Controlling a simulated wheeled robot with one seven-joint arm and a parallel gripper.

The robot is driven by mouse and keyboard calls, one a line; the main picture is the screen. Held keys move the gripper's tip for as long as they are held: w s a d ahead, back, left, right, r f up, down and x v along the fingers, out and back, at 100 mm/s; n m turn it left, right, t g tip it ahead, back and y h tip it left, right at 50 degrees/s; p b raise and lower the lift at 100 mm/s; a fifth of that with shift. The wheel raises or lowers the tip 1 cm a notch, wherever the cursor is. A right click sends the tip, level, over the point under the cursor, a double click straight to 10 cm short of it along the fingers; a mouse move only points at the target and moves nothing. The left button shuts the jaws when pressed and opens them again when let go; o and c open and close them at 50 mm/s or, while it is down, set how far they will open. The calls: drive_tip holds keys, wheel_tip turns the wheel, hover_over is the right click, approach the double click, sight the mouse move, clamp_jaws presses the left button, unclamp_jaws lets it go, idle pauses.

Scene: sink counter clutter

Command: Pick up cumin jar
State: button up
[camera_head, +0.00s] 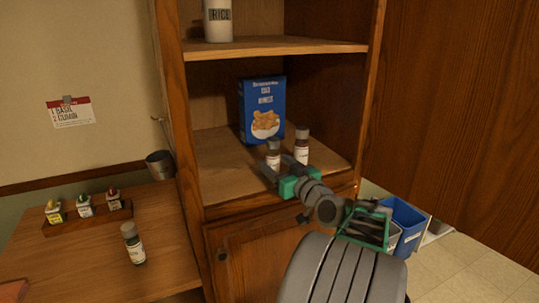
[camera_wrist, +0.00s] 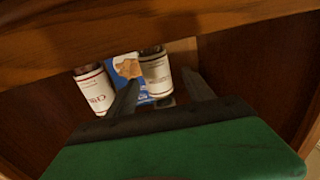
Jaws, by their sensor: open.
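Two spice jars stand upright on the lower cabinet shelf. The left one (camera_head: 273,156) has a dark grey-green lid; the right one (camera_head: 301,148) has a reddish-brown lid. I cannot read clearly which is cumin. My gripper (camera_head: 279,168) is open and empty at the left jar, its fingers pointing into the shelf. Contact is not visible.
A blue food box (camera_head: 262,108) stands behind the jars. The upper shelf (camera_head: 270,46) holds a rice container (camera_head: 217,20). Cabinet walls bound the shelf.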

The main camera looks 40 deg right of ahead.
sight(267, 158)
drive_tip(key=w, duration=0.2)
drive_tip(key=w+p, duration=0.1)
drive_tip(key=w, duration=0.1)
drive_tip(key=w+d+p, duration=0.1)
drive_tip(key=shift+w+d+f, duration=0.1)
drive_tip(key=shift+w+f, duration=0.2)
drive_tip(key=shift+w, duration=0.1)
drive_tip(key=shift+s, duration=0.1)
drive_tip(key=shift+c, duration=0.2)
clamp_jaws()
